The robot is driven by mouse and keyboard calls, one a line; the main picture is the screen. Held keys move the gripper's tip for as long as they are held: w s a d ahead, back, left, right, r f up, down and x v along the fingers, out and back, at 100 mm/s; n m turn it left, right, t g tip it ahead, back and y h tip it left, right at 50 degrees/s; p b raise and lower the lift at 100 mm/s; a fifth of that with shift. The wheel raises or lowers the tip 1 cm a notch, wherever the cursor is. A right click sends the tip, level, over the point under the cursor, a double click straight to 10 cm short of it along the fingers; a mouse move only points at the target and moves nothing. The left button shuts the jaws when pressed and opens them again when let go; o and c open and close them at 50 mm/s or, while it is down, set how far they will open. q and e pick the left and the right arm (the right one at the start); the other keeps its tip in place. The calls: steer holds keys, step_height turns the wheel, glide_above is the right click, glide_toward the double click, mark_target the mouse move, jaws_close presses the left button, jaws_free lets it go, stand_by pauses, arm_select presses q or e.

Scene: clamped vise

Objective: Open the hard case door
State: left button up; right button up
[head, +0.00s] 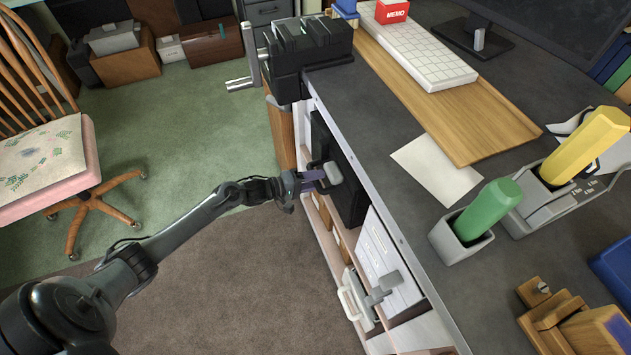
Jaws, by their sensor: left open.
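A black upright panel (349,192), which looks like the hard case or its door, stands in the shelf opening under the desk's front edge. My left gripper (318,181) reaches in from the left and is open at the panel's left side. A grey rounded block (330,172) is at its fingertips; I cannot tell whether it is a handle or part of the gripper. Whether the fingers touch the panel is unclear. The panel's lower part and any hinge or latch are hidden. My right gripper is not in view.
A white box (388,265) and a grey T-shaped piece (383,288) are in the shelf nearer the camera. A black vise (300,55) is clamped at the desk's far corner, its handle sticking out left. The floor left of the desk is clear up to a chair (45,150).

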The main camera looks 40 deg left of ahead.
arm_select(q)
steer(key=shift+w+d, duration=0.1)
steer(key=shift+w, duration=0.1)
jaws_close()
steer(key=shift+f, duration=0.1)
